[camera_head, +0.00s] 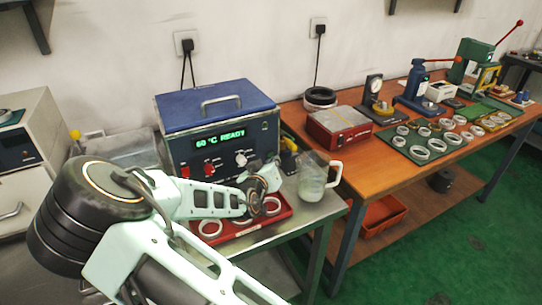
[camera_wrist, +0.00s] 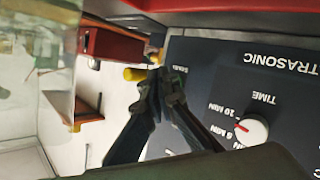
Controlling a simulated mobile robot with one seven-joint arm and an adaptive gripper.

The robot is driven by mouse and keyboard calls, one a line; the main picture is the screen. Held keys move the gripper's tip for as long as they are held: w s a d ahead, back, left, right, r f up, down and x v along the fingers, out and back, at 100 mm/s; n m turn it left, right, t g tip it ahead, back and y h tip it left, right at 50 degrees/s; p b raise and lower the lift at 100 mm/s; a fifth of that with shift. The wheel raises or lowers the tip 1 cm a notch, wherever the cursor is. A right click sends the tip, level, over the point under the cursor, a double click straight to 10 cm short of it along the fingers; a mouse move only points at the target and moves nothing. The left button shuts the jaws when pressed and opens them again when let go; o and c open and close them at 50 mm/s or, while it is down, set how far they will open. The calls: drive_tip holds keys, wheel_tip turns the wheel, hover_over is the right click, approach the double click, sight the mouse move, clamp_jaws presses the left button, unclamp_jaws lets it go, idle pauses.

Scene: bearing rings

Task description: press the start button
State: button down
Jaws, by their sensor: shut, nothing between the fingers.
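The ultrasonic cleaner (camera_head: 215,140) has a dark blue front panel and a blue lid. Its display (camera_head: 219,138) reads "60 °C READY" in green. My gripper (camera_head: 272,166) is at the right part of the panel and hides part of it. In the wrist view, my gripper (camera_wrist: 163,77) is shut and empty, its fingertips close to the panel's edge. A small patch of green (camera_wrist: 181,76) shows beside the fingertips; it may be the start button, mostly hidden. I cannot tell whether the fingers touch it. The time knob (camera_wrist: 251,130) is beside the fingers.
A yellow handle (camera_wrist: 134,74) is close to the fingertips. A glass beaker (camera_head: 312,185) stands right of my gripper. A red tray (camera_head: 228,233) with rings lies below it. The wooden bench (camera_head: 356,178) at right holds tools and rings.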

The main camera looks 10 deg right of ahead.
drive_tip(key=shift+w, duration=0.1)
idle(0.6)
drive_tip(key=shift+w+a, duration=0.15)
drive_tip(key=shift+w, duration=0.15)
drive_tip(key=shift+w, duration=0.15)
idle(0.4)
drive_tip(key=shift+s, duration=0.55)
drive_tip(key=shift+s+d+p, duration=0.15)
drive_tip(key=shift+s+d, duration=0.2)
drive_tip(key=shift+s, duration=0.6)
drive_tip(key=shift+s+d+p, duration=0.15)
drive_tip(key=shift+s+d, duration=0.2)
drive_tip(key=shift+s, duration=0.65)
drive_tip(key=shift+s+d+p, duration=0.15)
drive_tip(key=shift+s+d, duration=0.2)
drive_tip(key=shift+s, duration=0.6)
